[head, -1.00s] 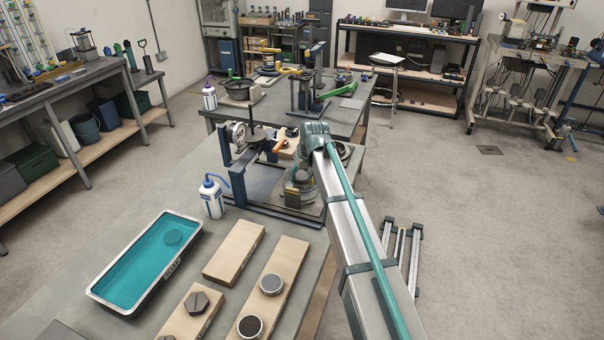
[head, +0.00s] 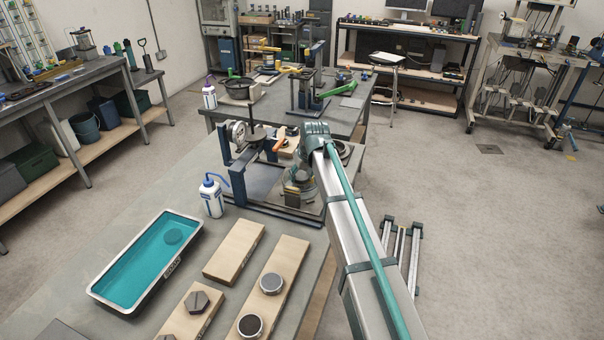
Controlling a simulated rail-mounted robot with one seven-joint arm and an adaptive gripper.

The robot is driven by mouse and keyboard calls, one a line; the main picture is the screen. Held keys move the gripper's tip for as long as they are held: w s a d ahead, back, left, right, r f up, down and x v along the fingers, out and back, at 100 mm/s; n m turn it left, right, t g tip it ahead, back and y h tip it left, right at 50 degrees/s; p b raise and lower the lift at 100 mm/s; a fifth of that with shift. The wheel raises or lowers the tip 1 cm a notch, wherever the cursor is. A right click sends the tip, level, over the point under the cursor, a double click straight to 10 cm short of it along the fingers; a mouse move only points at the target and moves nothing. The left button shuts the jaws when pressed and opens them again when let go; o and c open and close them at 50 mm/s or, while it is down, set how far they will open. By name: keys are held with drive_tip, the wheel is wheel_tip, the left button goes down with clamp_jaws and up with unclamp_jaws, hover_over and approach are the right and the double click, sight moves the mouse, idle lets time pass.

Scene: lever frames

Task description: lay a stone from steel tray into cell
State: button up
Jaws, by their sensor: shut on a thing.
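My gripper (head: 298,188) points down at the near lever frame (head: 238,187), beside my arm's teal joint. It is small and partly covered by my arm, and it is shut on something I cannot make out. The cell and the gripper's fingertips are not clearly visible; a low round shape lies just below the gripper on the frame's base plate (head: 262,200).
A blue-capped wash bottle (head: 212,198) stands left of the frame. Wooden boards (head: 234,252) lie in front; others carry a hexagonal piece (head: 196,302), a grey disc (head: 271,284) and a dark-topped disc (head: 250,326). An orange handle (head: 280,138) sticks up behind the frame.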

drive_tip(key=o, duration=1.3)
drive_tip(key=shift+c, duration=0.2)
